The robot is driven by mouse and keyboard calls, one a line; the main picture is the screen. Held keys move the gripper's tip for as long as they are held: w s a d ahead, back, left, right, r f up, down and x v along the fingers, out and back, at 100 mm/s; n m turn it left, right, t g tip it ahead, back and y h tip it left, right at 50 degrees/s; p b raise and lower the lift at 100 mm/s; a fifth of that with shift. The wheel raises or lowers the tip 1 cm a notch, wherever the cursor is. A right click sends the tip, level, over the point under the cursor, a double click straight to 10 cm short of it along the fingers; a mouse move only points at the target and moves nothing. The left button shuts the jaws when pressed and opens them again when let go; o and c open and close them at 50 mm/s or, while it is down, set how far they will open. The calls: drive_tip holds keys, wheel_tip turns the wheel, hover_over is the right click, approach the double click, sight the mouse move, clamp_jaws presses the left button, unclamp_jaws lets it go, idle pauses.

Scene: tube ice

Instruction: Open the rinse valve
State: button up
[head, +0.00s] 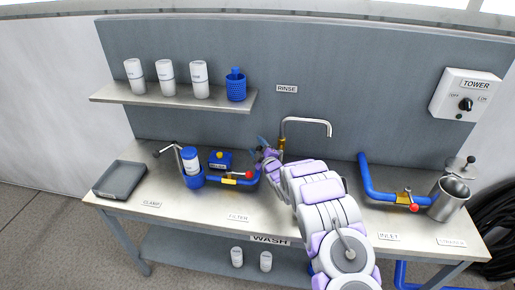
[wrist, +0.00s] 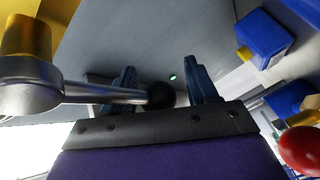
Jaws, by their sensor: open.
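The rinse tap (head: 307,122) is a bent metal spout under the RINSE label, with a small brass body (head: 282,143) near its base. In the wrist view the brass body (wrist: 28,40) is at the upper left. A metal lever (wrist: 95,93) runs right from it and ends in a black ball knob (wrist: 160,95). My gripper (head: 264,143) is just left of the tap in the head view. In the wrist view my gripper (wrist: 163,75) has its two blue fingers apart, with the knob between them. I cannot tell whether either finger touches it. My arm hides the bench in front of the tap.
Left of my gripper are a red-knobbed valve (head: 248,174) on blue pipe and a blue box (head: 220,160). The shelf (head: 180,98) holds white bottles and a blue basket. Another blue pipe (head: 367,180) and a steel cup (head: 447,200) stand at right.

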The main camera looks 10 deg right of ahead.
drive_tip(key=shift+f, duration=0.1)
clamp_jaws()
idle(0.3)
